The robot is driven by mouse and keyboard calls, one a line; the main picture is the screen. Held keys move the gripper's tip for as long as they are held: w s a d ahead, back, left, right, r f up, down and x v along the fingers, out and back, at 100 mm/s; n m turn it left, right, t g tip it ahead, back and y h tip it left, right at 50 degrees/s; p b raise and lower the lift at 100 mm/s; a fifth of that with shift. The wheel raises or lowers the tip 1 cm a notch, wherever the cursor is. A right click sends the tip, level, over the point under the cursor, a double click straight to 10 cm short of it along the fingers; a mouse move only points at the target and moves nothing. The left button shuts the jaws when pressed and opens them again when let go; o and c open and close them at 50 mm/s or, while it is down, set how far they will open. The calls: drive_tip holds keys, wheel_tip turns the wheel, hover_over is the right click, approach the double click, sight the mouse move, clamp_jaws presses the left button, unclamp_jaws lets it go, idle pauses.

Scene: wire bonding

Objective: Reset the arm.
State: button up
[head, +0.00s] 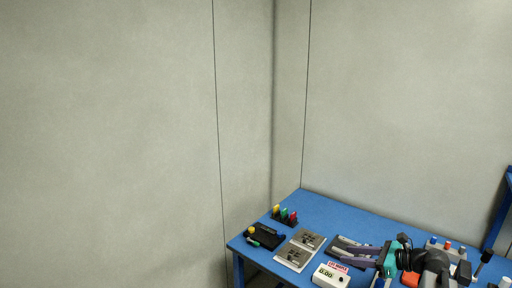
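My gripper (342,253) shows at the lower right, over the blue table (335,212). It has a teal body and two long purplish-grey fingers that point left. The fingers look parted, with no object visible between them. My dark arm comes in from the right behind it. The gripper covers part of a dark flat plate on the table. How high it is above the table is hard to tell.
A light board with two brown-grey plates (300,250) lies left of my gripper. A white meter (331,276) sits below it. A black tray (265,237) lies at the left edge. The back middle is clear.

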drive_tip(key=s+a+f+n+g+b, duration=0.1)
drive_tip(key=s+a+f+g+b, duration=0.25)
drive_tip(key=a+f, duration=0.8)
drive_tip(key=s+a+f+n+g+b, duration=0.1)
drive_tip(key=s+a+f+g+b, duration=0.2)
drive_tip(key=a+f, duration=0.9)
drive_tip(key=s+a+f+n+g+h+b, duration=0.1)
drive_tip(key=s+f+n+g+h+b, duration=0.3)
drive_tip(key=s+f, duration=0.9)
drive_tip(key=s+a+f+n+g+h, duration=0.1)
drive_tip(key=s+f+n+g, duration=0.35)
drive_tip(key=s+f, duration=0.9)
drive_tip(key=s+d+f+n+h, duration=0.5)
drive_tip(key=d+n, duration=0.5)
drive_tip(key=n, duration=0.5)
wheel_tip(320, 180, down, 3)
drive_tip(key=shift+r+t+h+b, duration=0.2)
drive_tip(key=shift+t+h+b, duration=0.15)
drive_tip(key=shift+t+h, duration=0.05)
